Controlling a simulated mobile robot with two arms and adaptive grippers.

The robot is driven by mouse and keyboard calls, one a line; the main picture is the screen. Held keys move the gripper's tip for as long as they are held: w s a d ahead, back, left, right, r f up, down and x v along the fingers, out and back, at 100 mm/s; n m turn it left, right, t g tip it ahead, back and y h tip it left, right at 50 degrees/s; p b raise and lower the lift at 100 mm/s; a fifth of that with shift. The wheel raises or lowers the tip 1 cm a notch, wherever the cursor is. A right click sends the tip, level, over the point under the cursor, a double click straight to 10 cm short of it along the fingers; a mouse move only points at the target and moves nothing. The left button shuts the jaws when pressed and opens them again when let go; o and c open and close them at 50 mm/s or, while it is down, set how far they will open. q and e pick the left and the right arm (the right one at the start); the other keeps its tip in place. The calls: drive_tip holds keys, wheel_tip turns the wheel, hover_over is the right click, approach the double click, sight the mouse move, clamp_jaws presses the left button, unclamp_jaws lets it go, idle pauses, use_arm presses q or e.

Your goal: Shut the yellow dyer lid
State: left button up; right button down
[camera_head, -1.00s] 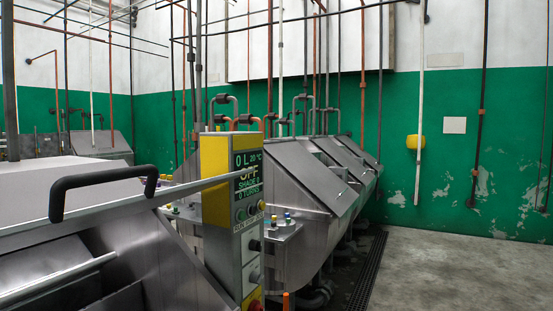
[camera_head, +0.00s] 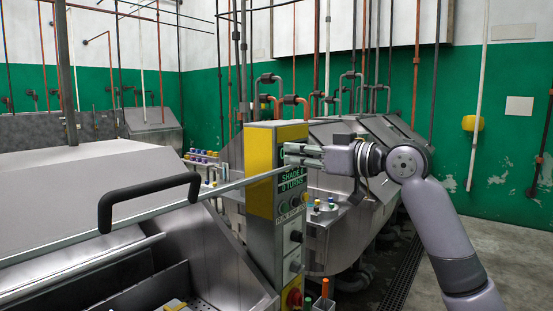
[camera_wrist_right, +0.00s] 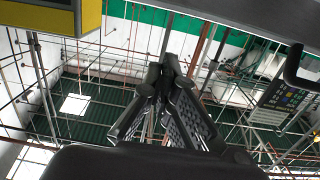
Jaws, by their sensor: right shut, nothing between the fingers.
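The dyer lid (camera_head: 70,185) is a large grey steel panel at left in the head view, with a black bar handle (camera_head: 150,187) on its front. It is raised; the dark drum opening (camera_head: 110,285) shows below it. A yellow control box (camera_head: 261,155) stands to its right. My right gripper (camera_head: 288,155) is shut and empty, pointing left in front of the box's display, right of the handle and apart from it. The shut fingers (camera_wrist_right: 165,70) also show in the right wrist view, with part of the black handle (camera_wrist_right: 292,66) at upper right. My left gripper is not in view.
A thin steel bar (camera_head: 235,184) runs from the lid's front edge towards the control box. More steel dyers (camera_head: 345,140) stand behind my right arm. Pipes hang in front of the green and white wall. The concrete floor at right (camera_head: 510,260) is clear.

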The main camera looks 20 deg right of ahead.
drive_tip(key=p+x, duration=0.2)
drive_tip(key=x, duration=0.1)
drive_tip(key=r+p+x, duration=0.1)
drive_tip(key=p+x, duration=0.1)
drive_tip(key=x, duration=0.1)
drive_tip(key=p+x, duration=0.2)
drive_tip(key=x, duration=0.1)
drive_tip(key=shift+a+r, duration=0.25)
drive_tip(key=shift+a, duration=0.15)
drive_tip(key=f, duration=0.1)
drive_tip(key=f+p, duration=0.1)
drive_tip(key=f, duration=0.1)
drive_tip(key=shift+s+d, duration=0.15)
drive_tip(key=shift+s, duration=0.05)
use_arm(q)
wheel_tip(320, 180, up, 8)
drive_tip(key=shift+p, duration=0.4)
use_arm(e)
drive_tip(key=shift+s+d+f, duration=0.15)
drive_tip(key=shift+f, duration=0.2)
drive_tip(key=shift+s+d+f, duration=0.15)
drive_tip(key=shift+f, duration=0.2)
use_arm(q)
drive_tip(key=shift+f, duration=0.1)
use_arm(e)
drive_tip(key=shift+a, duration=0.15)
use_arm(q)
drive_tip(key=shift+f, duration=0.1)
use_arm(e)
drive_tip(key=shift+f, duration=0.1)
